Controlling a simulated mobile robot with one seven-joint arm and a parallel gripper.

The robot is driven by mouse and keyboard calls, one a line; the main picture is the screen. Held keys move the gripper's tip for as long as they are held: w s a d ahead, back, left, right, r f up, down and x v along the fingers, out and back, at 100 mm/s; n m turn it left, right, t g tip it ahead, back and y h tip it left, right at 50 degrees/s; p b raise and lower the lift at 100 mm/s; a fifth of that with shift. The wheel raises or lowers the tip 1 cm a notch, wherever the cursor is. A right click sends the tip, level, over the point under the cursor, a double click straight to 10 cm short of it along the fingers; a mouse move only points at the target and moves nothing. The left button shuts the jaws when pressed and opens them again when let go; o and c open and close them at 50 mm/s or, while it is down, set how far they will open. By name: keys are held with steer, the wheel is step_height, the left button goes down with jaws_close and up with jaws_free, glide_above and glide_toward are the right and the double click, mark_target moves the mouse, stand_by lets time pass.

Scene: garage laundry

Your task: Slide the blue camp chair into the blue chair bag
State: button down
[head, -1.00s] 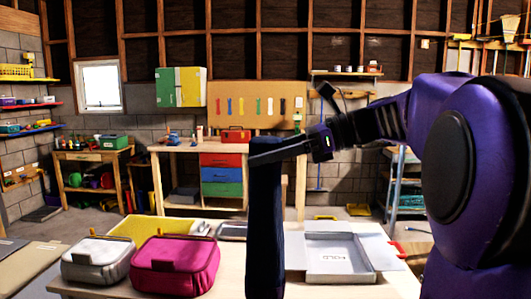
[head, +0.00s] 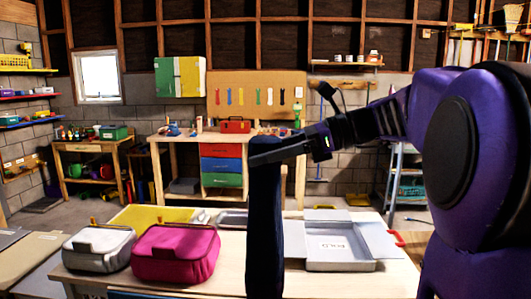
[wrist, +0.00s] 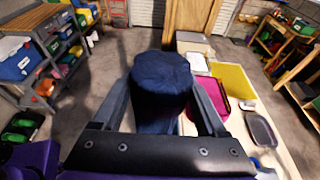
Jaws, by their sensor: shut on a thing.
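The blue camp chair (head: 265,225) is a tall, dark blue, folded bundle. It stands upright in the head view, in front of the table, and its lower end runs out of the picture. My gripper (head: 268,152) is shut on it near its top. In the wrist view, the rounded top of the chair (wrist: 162,72) sits between the two fingers of my gripper (wrist: 163,98). A thin dark blue strip (head: 135,295) shows at the bottom edge of the head view; I cannot tell whether it is the blue chair bag. No opening of a bag shows.
A light wooden table (head: 235,275) holds a pink case (head: 176,252), a grey case (head: 98,247), a yellow tray (head: 150,214) and an open grey box (head: 340,247). A workbench (head: 180,140) with coloured drawers stands behind. Bare concrete floor lies between.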

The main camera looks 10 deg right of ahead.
mark_target(267, 181)
stand_by(0.5)
steer(key=shift+s+d+f, duration=0.1)
steer(key=shift+f, duration=0.25)
stand_by(0.3)
steer(key=shift+f, duration=0.25)
steer(key=shift+f, duration=0.85)
stand_by(0.4)
steer(key=shift+f+b, duration=0.65)
steer(key=shift+f, duration=0.7)
